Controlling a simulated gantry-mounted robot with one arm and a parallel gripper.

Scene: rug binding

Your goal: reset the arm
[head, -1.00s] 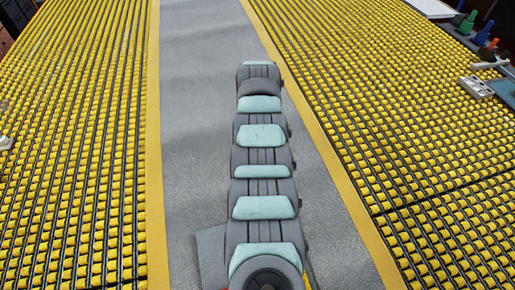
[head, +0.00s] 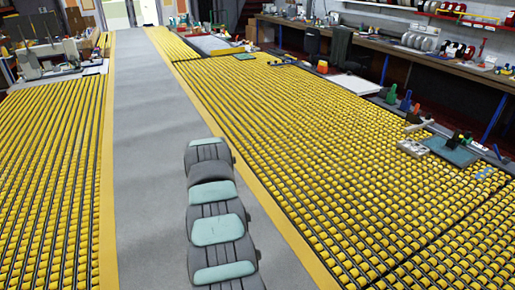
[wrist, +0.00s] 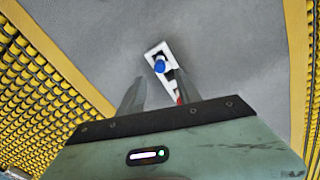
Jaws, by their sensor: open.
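My arm (head: 215,225), grey with pale teal covers, stretches forward over the grey walkway (head: 150,120) in the head view. Its far end hides my gripper there. In the wrist view my gripper (wrist: 160,76) is open, its two grey fingers apart. A white piece with a blue knob (wrist: 160,63) shows beyond and between the fingers, over the grey surface. A small red part shows by the right finger. I cannot tell how far the white piece is from the fingertips.
Yellow roller beds (head: 300,130) flank the walkway, edged by yellow strips. A grey block (head: 412,149) and a dark teal tray (head: 450,150) lie at the right edge. A workbench (head: 400,55) with spools stands at the back right. The walkway ahead looks clear.

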